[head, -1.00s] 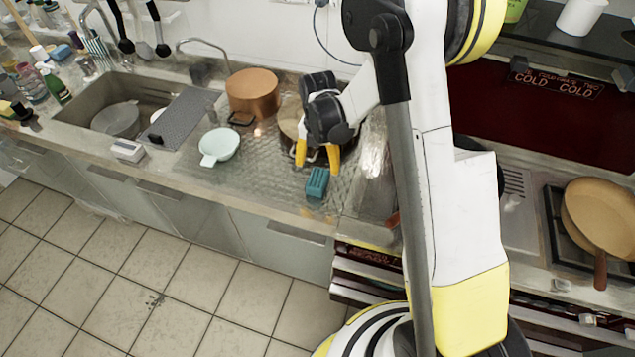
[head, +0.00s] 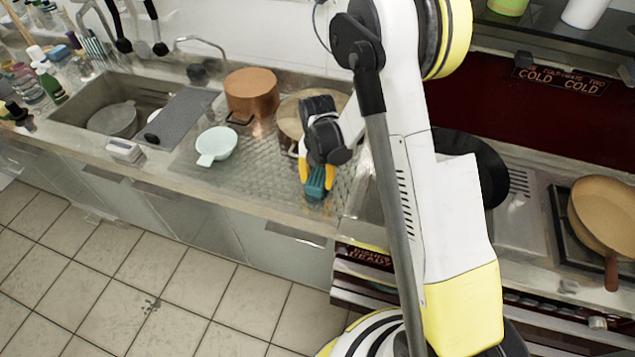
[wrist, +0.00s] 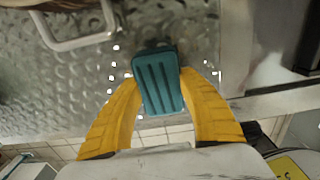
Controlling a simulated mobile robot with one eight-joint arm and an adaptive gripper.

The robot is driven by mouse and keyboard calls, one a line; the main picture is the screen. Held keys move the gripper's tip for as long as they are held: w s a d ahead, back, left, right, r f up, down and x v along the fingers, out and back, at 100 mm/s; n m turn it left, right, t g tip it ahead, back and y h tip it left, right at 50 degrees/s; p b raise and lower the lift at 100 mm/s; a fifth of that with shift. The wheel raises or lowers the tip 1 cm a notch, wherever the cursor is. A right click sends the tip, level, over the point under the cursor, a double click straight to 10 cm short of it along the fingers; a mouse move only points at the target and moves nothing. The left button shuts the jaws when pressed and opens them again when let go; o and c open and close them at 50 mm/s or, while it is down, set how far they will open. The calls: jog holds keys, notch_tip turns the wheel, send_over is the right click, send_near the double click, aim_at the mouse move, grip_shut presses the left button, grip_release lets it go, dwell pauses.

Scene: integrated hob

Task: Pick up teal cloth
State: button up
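The teal cloth (head: 316,184) is a small ridged teal block on the textured metal drainboard near the counter's front edge. My gripper (head: 316,177) has its yellow fingers down on either side of it. In the wrist view, the teal cloth (wrist: 158,84) sits between the two fingertips (wrist: 159,78), which press against its left and right sides. The gripper looks shut on it. The cloth shows no clear lift off the drainboard.
A large pan (head: 290,118) stands just behind my gripper, with a copper pot (head: 252,92) to its left. A pale mint bowl (head: 216,143) is left on the drainboard (head: 262,165). The sink lies further left; a frying pan (head: 603,215) is on the right.

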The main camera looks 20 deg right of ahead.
aim_at(320, 178)
dwell(0.3)
jog(key=shift+r+p, duration=0.3)
jog(key=shift+r, duration=0.2)
jog(key=r, duration=0.1)
jog(key=r+p, duration=0.1)
jog(key=r, duration=0.2)
jog(key=shift+s+d+p, duration=0.2)
jog(key=shift+d+p, duration=0.15)
jog(key=shift+p, duration=0.05)
jog(key=s+d+r+p, duration=0.3)
jog(key=s+d+r, duration=0.2)
jog(key=d, duration=0.4)
jog(key=shift+s+r, duration=0.4)
jog(key=shift+r, duration=0.1)
